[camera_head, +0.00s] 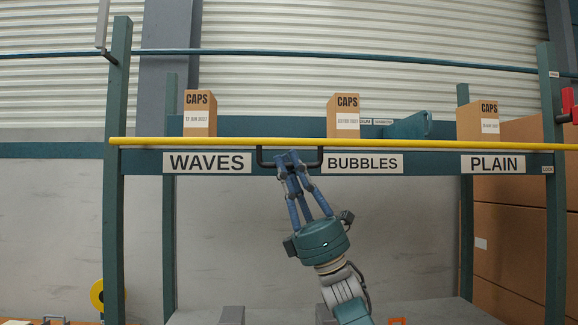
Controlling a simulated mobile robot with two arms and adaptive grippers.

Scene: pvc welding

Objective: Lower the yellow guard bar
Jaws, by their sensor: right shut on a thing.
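The yellow guard bar (400,145) runs level across the front of the green rack, just above the labels WAVES, BUBBLES and PLAIN. A black handle (259,158) hangs from the bar between the WAVES and BUBBLES labels. My right gripper (291,160) reaches up from below with its blue fingers closed on the lower rung of this handle. The fingertips hide part of the rung. My left gripper is not in view.
Three cardboard CAPS boxes (200,114) stand on the shelf behind the bar. Green rack posts (114,200) rise at both sides. A red part (568,104) sits at the right post by the bar's end. Brown boxes (510,230) are stacked at the right.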

